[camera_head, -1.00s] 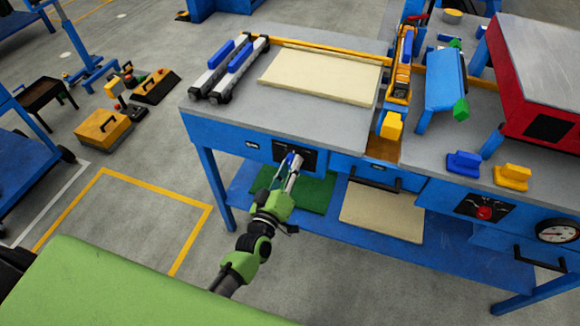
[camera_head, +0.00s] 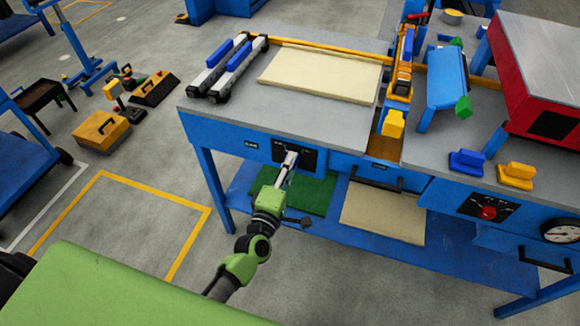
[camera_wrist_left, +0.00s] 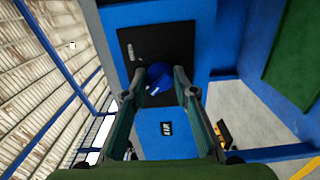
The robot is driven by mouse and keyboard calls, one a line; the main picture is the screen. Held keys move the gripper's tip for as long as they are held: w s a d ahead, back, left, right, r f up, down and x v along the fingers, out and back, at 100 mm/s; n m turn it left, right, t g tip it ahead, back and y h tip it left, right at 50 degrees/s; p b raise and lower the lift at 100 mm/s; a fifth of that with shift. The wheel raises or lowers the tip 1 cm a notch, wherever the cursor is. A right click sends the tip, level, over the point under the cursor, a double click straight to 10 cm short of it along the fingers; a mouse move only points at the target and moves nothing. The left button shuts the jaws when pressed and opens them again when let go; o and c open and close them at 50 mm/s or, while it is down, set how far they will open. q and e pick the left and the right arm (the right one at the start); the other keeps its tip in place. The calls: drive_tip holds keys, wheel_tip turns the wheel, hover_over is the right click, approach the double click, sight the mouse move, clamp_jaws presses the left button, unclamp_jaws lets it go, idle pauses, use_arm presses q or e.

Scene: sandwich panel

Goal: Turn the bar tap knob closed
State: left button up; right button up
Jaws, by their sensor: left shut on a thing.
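The tap knob is blue and shows in the left wrist view (camera_wrist_left: 157,88), between the fingertips of my left gripper (camera_wrist_left: 167,76). It sits in front of a black plate (camera_wrist_left: 158,38) on a blue front. In the head view the black plate (camera_head: 309,160) is on the left part of the bench front, and my left gripper (camera_head: 289,160) reaches it from below. The gripper is shut on the knob. The knob is hidden by the fingers in the head view. My right gripper is not in view.
The blue bench has a grey top (camera_head: 235,118) with a beige board (camera_head: 320,75) on it. A drawer handle (camera_head: 375,182) juts out right of the black plate. Further right are a red knob (camera_head: 487,212) and a gauge (camera_head: 560,231). Open floor lies in front.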

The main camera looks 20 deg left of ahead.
use_arm(q)
drive_tip(key=shift+n, duration=0.3)
drive_tip(key=o, duration=1.1)
drive_tip(key=shift+s, duration=0.1)
drive_tip(key=s, duration=1.1)
drive_tip(key=shift+s+a, duration=0.2)
drive_tip(key=shift+s, duration=0.2)
